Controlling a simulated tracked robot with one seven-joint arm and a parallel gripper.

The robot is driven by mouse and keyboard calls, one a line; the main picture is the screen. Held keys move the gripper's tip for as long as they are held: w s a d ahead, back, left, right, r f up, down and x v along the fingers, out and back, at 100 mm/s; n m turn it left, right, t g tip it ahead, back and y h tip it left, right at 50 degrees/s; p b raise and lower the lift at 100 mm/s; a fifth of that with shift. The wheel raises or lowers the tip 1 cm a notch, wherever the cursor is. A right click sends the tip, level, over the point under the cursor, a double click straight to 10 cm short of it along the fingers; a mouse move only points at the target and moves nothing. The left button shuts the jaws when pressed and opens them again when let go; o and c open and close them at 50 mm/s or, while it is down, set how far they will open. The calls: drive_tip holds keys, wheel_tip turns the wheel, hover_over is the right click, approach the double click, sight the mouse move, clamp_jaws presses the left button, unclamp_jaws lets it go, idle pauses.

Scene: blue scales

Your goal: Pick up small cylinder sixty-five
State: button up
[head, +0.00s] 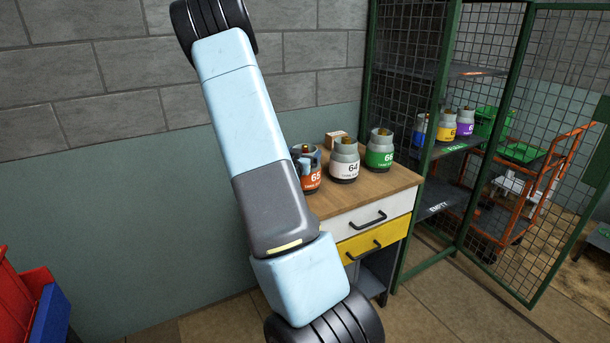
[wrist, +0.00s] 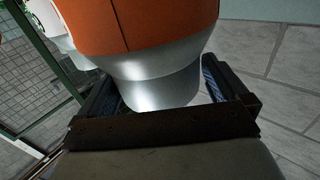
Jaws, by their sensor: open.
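The small cylinder sixty-five (head: 309,176) is orange with a grey top and stands upright at the left of the wooden-topped cabinet (head: 385,183) in the head view. My arm hides its left side. In the wrist view the orange cylinder (wrist: 135,25) fills the top, its pale grey neck (wrist: 150,80) pointing down the picture. My gripper (wrist: 158,92) is open, with one finger on each side of the neck. I cannot tell whether the fingers touch it. In the head view part of the gripper shows at the cylinder's top.
A green mesh cage (head: 490,60) with shelves holds more cylinders. An orange trolley (head: 545,170) stands at right.

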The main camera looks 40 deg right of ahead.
drive_tip(key=shift+w, duration=0.45)
drive_tip(key=shift+s+d, duration=0.15)
drive_tip(key=shift+s, duration=0.05)
drive_tip(key=c, duration=1.7)
drive_tip(key=shift+r, duration=0.1)
